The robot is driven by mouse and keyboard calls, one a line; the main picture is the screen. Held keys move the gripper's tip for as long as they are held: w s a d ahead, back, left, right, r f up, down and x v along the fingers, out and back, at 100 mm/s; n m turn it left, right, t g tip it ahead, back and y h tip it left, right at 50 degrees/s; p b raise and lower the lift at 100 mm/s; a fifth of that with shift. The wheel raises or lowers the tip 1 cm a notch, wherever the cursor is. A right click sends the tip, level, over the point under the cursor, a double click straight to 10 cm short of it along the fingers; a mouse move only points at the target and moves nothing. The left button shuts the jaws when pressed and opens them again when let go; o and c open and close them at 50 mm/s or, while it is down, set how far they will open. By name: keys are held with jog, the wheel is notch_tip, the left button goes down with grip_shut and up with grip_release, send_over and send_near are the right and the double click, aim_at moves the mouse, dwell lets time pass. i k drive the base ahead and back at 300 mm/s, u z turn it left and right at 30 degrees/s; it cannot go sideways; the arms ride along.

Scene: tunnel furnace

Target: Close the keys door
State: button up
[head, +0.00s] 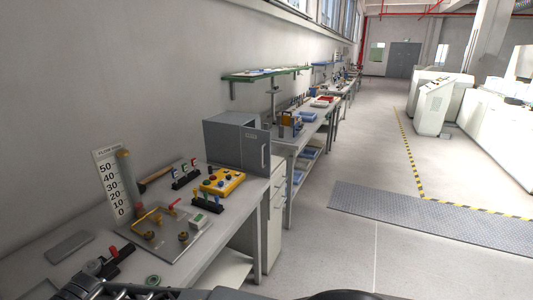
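A grey metal cabinet (222,143) stands at the far right end of the near workbench, against the wall. The door looks swung out from the cabinet body, but the exact angle and the inside are hard to tell. The label is too small to read. My gripper is not clearly in view; only dark parts, likely of my own body, show along the bottom edge.
The near workbench (219,230) holds a yellow control box (221,182), a flow gauge board (113,183), a hammer and a valve plate (165,233). White drawers (276,215) stand below the cabinet. A second bench (306,128) continues beyond. The floor to the right is clear.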

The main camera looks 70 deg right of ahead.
aim_at(255, 143)
jog(key=u, duration=0.05)
jog(key=k, duration=0.1)
jog(key=z, duration=2.3)
jog(key=k, duration=0.35)
jog(key=z, duration=0.75)
jog(key=i, duration=0.95)
jog(key=u, duration=0.85)
jog(key=i, duration=0.45)
jog(key=u, duration=0.4)
